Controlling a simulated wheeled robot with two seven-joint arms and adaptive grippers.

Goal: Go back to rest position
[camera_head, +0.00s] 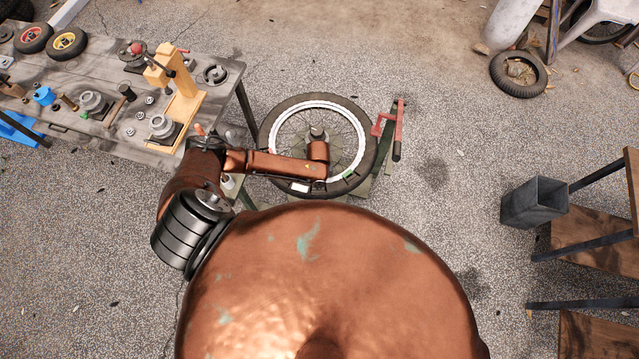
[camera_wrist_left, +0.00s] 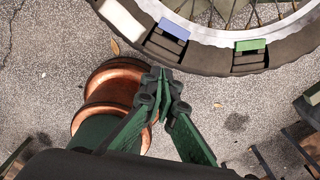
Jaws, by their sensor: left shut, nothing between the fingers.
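My left arm reaches from the left over a spoked wheel (camera_head: 267,130) in the head view. The left gripper (camera_wrist_left: 163,78) shows in the wrist view with its dark green fingers closed together and nothing between them. Its fingertips are hidden behind my arm in the head view. My right gripper is not in view.
A grey workbench (camera_head: 60,68) with a yellow press (camera_head: 185,85) and several parts stands at the left. A red-handled stand (camera_head: 398,130) is right of the wheel. A grey bin (camera_head: 533,203) and wooden shelves (camera_head: 590,245) stand at the right. Open floor lies between.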

